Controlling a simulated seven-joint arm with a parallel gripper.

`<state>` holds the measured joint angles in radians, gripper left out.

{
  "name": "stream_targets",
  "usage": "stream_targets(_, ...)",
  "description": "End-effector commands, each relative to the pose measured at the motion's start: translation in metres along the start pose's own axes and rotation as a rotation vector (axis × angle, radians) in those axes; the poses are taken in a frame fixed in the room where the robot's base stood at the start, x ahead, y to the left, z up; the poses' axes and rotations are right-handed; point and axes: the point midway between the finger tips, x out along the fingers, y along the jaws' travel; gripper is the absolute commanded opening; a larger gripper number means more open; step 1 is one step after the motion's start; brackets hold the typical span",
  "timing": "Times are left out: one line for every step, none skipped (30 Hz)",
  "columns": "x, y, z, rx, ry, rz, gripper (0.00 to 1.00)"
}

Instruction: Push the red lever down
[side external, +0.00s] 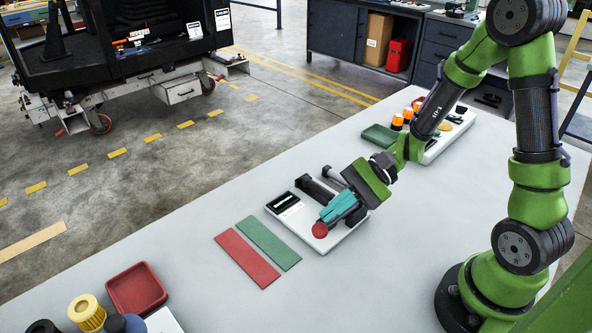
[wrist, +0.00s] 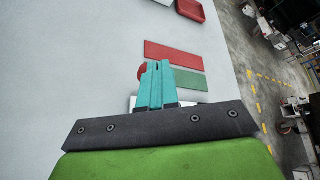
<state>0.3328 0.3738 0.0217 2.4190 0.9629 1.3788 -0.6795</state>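The red lever shows as a round red knob (side external: 320,230) at the front right of a white lever panel (side external: 301,217) on the table. Its shaft is hidden behind my gripper. My gripper (side external: 327,217) has teal fingers, which point down and are close together. Their tips are right beside the red knob; I cannot tell whether they touch it. In the wrist view, the fingers (wrist: 155,68) look shut with nothing between them, and part of the red knob (wrist: 142,72) shows just left of them.
Flat red (side external: 247,258) and green (side external: 269,243) strips lie in front of the panel. A red tray (side external: 136,289) and a yellow cylinder (side external: 87,313) are at the lower left. Orange-topped items (side external: 397,122) and a green tray (side external: 380,136) stand behind. The table between is clear.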

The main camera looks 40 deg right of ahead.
Motion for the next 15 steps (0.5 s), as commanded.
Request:
stream_targets(0.0017,0.0007,0.0010,0.001,-0.005,0.002,0.00)
stream_targets(0.0020,0.0009,0.0009,0.001,-0.005,0.002,0.00)
stream_targets(0.0023,0.0012,0.0007,0.001,-0.005,0.002,0.00)
stream_targets(0.0026,0.0014,0.0006,0.001,-0.006,0.002,0.00)
stream_targets(0.0029,0.0016,0.0005,0.001,-0.006,0.002,0.00)
stream_targets(0.0032,0.0018,0.0003,0.000,-0.006,0.002,0.00)
stream_targets(0.0035,0.0020,0.0002,0.000,-0.006,0.002,0.00)
stream_targets(0.0038,0.0022,0.0001,0.000,-0.006,0.002,0.00)
stream_targets(0.0042,0.0024,-0.0001,0.000,-0.006,0.002,0.00)
stream_targets(0.0044,0.0026,-0.0002,0.000,-0.007,0.002,0.00)
stream_targets(0.0047,0.0028,-0.0003,0.000,-0.007,0.002,0.00)
stream_targets(0.0051,0.0030,-0.0005,0.000,-0.007,0.002,0.00)
stream_targets(0.0054,0.0032,-0.0006,0.000,-0.007,0.002,0.00)
stream_targets(0.0057,0.0034,-0.0007,0.000,-0.007,0.002,0.00)
stream_targets(0.0061,0.0036,-0.0009,0.000,-0.008,0.002,0.00)
